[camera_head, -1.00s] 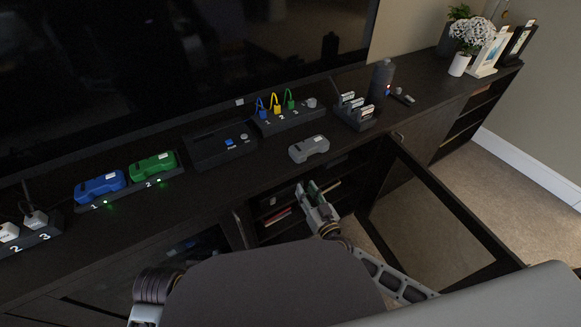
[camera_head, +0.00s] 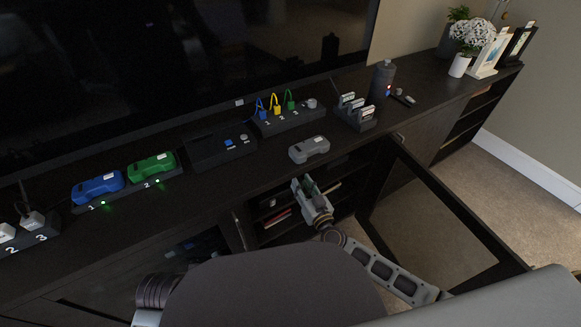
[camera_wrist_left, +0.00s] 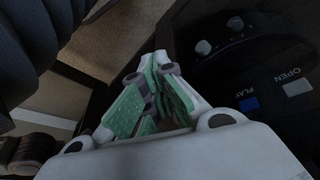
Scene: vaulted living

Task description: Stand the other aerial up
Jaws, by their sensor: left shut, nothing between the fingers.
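I cannot clearly make out an aerial in these views. A thin dark rod (camera_head: 23,194) rises behind the white-plug dock at the far left; I cannot tell if it is one. My right gripper (camera_head: 303,183) is in front of the open cabinet, below the grey device (camera_head: 309,149). Its green-padded fingers look apart, with nothing seen between them. My left gripper (camera_wrist_left: 160,75) shows in the left wrist view. Its green-padded fingers are shut and empty, beside a dark player (camera_wrist_left: 265,80) with knobs and OPEN and PLAY buttons. It is hidden in the head view.
The dark cabinet top holds blue (camera_head: 97,188) and green (camera_head: 152,167) devices, a black box (camera_head: 215,148), a hub with coloured plugs (camera_head: 290,120), a card dock (camera_head: 357,115) and a dark bottle (camera_head: 382,78). An open cabinet door (camera_head: 430,210) stands at the right.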

